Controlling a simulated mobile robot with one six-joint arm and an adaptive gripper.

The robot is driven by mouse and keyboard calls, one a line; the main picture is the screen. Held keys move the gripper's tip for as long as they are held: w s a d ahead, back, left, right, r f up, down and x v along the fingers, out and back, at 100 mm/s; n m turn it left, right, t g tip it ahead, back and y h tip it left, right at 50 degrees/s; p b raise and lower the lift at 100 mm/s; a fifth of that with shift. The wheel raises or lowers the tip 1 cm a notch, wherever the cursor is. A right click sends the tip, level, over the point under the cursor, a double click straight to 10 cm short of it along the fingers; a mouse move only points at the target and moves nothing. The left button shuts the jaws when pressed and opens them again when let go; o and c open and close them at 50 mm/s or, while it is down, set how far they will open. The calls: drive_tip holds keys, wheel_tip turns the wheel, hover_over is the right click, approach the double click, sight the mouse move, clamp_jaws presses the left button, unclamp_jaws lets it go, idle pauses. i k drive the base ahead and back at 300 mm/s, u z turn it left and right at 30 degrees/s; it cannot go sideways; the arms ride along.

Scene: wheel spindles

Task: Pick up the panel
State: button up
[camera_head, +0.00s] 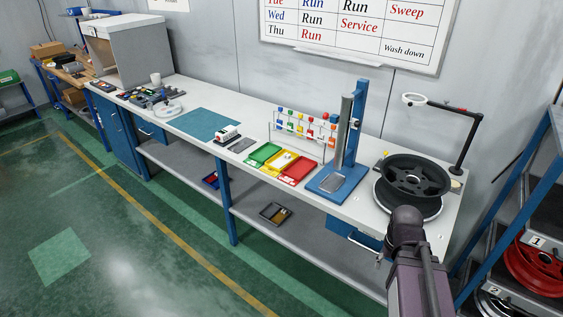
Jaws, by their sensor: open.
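No thing in the head view is plainly marked as the panel. Flat things that show are a teal mat (205,124) on the white bench and a small dark grey plate (242,145) beside a small white-and-dark device (228,134). I cannot tell whether either of them is the panel. Part of my arm rises at the lower right, in front of the bench's right end, with a dark rounded joint at its top. My gripper's fingers do not show.
The long bench (258,118) carries green, yellow and red trays (297,170), a blue upright stand (352,130), a black wheel (414,175) on a round base and a magnifier lamp (470,135). A rack with wheels (537,262) stands at right. The green floor at left is clear.

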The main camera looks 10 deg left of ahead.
sight(286, 158)
drive_tip(key=i, duration=0.95)
drive_tip(key=z, duration=0.05)
